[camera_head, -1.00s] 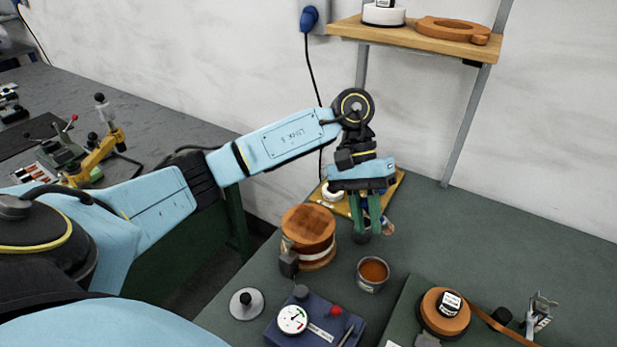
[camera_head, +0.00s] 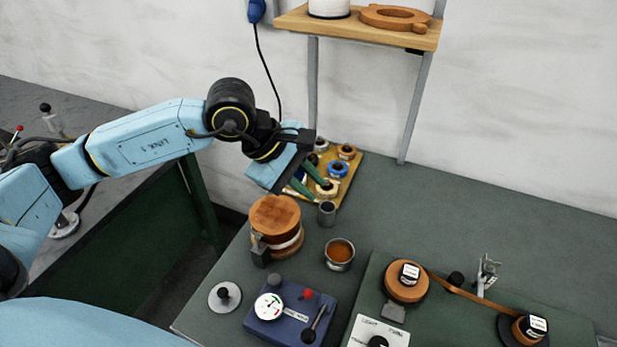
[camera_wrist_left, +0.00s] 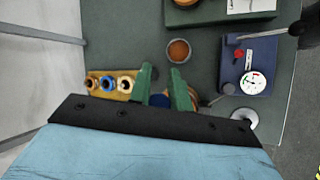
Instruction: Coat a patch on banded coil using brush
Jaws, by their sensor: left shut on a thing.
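The banded coil (camera_head: 276,227) is a brown cylinder with a white band, standing near the left edge of the green table. In the left wrist view it is mostly hidden behind a finger. My left gripper (camera_head: 316,188) is tilted, with its green fingers behind and right of the coil, close above a small dark cup (camera_head: 327,213). In the left wrist view the fingers close on a dark blue piece (camera_wrist_left: 160,101), probably the brush handle; the bristles cannot be made out. A metal pot of orange-brown liquid (camera_head: 340,253) stands right of the coil. My right gripper is not in view.
A wooden tray (camera_head: 350,182) with several small rolls lies behind the gripper. A blue gauge box (camera_head: 290,315) and a round grey base (camera_head: 225,296) stand in front of the coil. A foil spool stand (camera_head: 408,280) is at the right. A shelf (camera_head: 360,29) hangs above.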

